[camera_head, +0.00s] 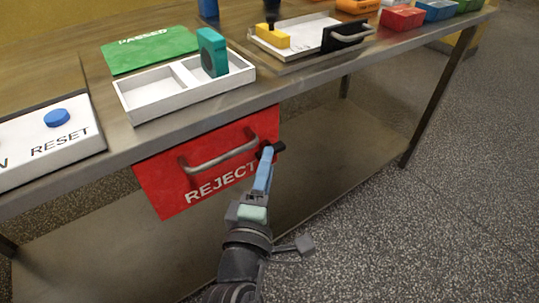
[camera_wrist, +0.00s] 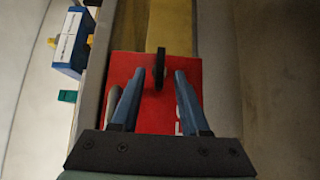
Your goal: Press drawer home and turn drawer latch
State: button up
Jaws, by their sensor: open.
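The red drawer (camera_head: 165,185) marked REJECT sits under the table's front edge, with a silver bar handle (camera_head: 215,155) across its face. I cannot tell whether it is fully flush. A black latch (camera_head: 277,148) is at the right end of the drawer front, partly hidden by my gripper. My gripper (camera_head: 266,157) has blue fingers pointing at the latch. In the wrist view, the fingers are apart, with the black latch (camera_wrist: 160,66) upright between and slightly beyond their tips. I see no clear contact. The red front (camera_wrist: 126,68) lies behind them.
Above, the tabletop (camera_head: 120,140) bears a white two-part tray (camera_head: 150,92) with a teal piece (camera_head: 212,52), a green PASSED mat (camera_head: 150,48) and a RESET panel (camera_head: 85,140) with a blue button. A lower shelf (camera_head: 330,150) runs below. The floor at right is clear.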

jog(key=shift+w+d, duration=0.15)
jog(key=shift+w, duration=0.6)
jog(key=shift+w+d, duration=0.15)
jog(key=shift+w, duration=0.6)
grip_shut()
